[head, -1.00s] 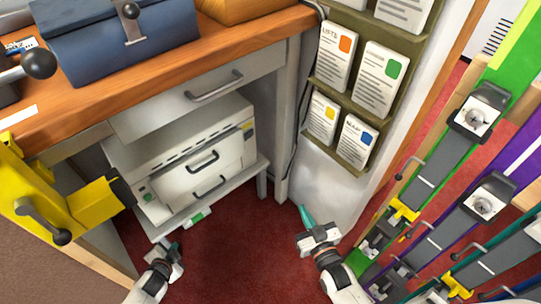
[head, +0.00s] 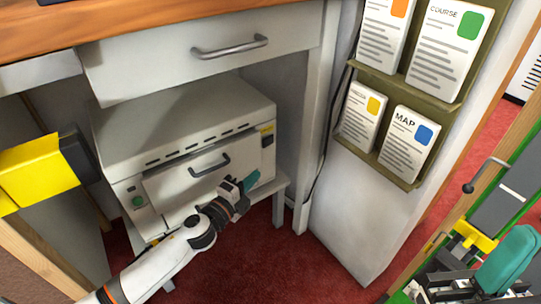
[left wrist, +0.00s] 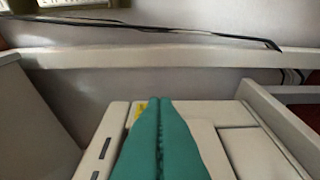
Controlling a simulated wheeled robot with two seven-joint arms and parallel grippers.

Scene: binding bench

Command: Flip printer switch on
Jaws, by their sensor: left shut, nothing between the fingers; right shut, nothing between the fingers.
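The printer (head: 180,125) is a cream box on a low shelf under the bench. A green button (head: 138,201) shows at the left of its front; I cannot tell whether this is the switch or how it is set. My left gripper (head: 252,181) is in front of the printer's right half, its teal fingers shut and empty. In the left wrist view the shut fingers (left wrist: 160,140) lie across the view, with the cream printer casing (left wrist: 245,150) around them. My right gripper (head: 510,262) is shut at the lower right, away from the printer.
A drawer (head: 210,55) with a metal handle hangs above the printer. A yellow clamp (head: 40,170) stands at the left. A card rack (head: 425,95) is on the right. A cable (left wrist: 200,38) runs along the wall behind. Red carpet (head: 255,265) lies open below.

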